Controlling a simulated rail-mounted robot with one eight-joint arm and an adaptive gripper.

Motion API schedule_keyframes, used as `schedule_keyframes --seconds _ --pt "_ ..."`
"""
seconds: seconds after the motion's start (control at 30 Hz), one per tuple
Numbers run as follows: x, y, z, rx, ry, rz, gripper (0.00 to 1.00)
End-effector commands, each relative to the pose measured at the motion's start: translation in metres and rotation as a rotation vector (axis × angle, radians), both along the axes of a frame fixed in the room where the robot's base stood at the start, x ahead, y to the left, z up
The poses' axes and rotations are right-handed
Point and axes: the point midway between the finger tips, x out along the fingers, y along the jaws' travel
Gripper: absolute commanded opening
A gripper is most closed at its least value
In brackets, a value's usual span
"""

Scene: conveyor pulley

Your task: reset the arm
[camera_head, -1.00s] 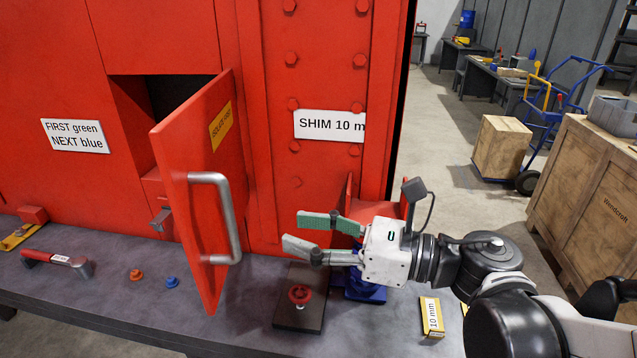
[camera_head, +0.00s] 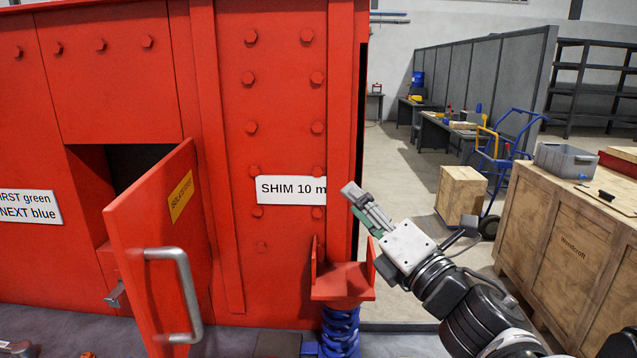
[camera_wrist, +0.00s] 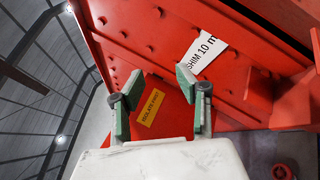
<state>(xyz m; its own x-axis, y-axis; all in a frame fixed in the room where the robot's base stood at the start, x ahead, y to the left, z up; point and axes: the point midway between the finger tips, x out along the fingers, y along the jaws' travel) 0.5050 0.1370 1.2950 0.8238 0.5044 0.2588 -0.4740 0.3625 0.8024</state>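My gripper (camera_head: 358,203) is raised in front of the right edge of the red housing, above a red bracket (camera_head: 343,283) on a blue coil spring (camera_head: 340,333). Its fingers point up and to the left in the head view. In the wrist view the two green-and-grey fingers of my gripper (camera_wrist: 155,92) stand apart with nothing between them. The open red door (camera_head: 160,235) with its yellow label shows beyond the fingers.
The "SHIM 10 m" sign (camera_head: 292,190) is on the housing just left of my fingertips. The door's grey handle (camera_head: 183,290) sticks out at lower left. A wooden crate (camera_head: 560,245) stands on the right. A red handwheel (camera_wrist: 283,172) shows in the wrist view.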

Motion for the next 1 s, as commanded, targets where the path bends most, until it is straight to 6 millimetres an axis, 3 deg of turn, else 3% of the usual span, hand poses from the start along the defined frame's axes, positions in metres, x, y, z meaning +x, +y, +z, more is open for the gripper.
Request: schedule_keyframes --seconds 0.1,0.23,0.43,0.57,0.7,0.83,1.0 --pt "0.014 -0.051 -0.004 0.274 0.191 -0.154 0.33" --pt "0.016 -0.101 -0.027 0.599 0.401 -0.312 0.33" --pt "-0.01 -0.154 -0.089 1.109 0.72 -0.55 0.33" --pt "-0.045 -0.164 -0.136 1.426 0.922 -0.71 0.33" --pt "-0.088 -0.157 -0.176 1.703 1.11 -0.87 0.33" --pt "-0.119 -0.145 -0.196 1.862 1.228 -0.981 0.33" --pt "-0.136 -0.137 -0.205 1.937 1.288 -1.044 0.33"
